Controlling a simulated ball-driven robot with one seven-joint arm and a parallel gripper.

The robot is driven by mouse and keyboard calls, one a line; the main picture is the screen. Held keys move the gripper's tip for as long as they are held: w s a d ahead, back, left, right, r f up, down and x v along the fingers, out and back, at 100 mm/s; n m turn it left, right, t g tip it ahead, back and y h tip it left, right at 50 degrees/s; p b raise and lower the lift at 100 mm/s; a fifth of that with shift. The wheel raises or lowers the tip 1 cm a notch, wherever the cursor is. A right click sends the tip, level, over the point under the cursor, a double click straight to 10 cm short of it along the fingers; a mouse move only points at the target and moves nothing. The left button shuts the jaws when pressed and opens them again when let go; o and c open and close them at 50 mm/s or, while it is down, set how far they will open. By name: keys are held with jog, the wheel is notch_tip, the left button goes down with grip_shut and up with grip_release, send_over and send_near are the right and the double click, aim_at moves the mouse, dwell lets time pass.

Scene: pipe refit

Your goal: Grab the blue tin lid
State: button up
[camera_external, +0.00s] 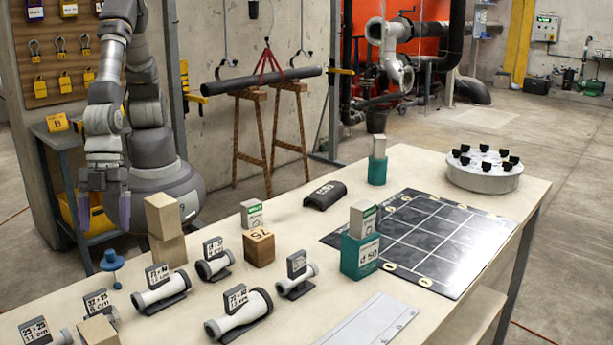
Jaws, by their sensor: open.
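A small blue lid-like disc with a round knob on top (111,261) is at the left edge of the table, the only blue lid shape I see. A small blue part shows just below it; I cannot tell what it rests on. My gripper (104,210) points down with its two purplish fingers apart and nothing between them. It hangs above and behind the blue lid in the picture, apart from it.
Stacked wooden blocks (165,228) stand close to the right of the lid. Several labelled pipe pieces on cradles (160,291) lie in front. A dark grid board (440,240) and a round white holder with black knobs (484,176) occupy the table's right side.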

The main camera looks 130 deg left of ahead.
aim_at(109, 250)
jog(key=b+x, duration=0.1)
jog(key=x, duration=0.1)
jog(key=b+x, duration=0.1)
jog(key=x, duration=0.2)
jog(key=b+x, duration=0.1)
jog(key=x, duration=0.2)
jog(key=shift+w+a+b, duration=0.25)
jog(key=shift+a+b, duration=0.05)
jog(key=shift+r, duration=0.2)
jog(key=c, duration=1.1)
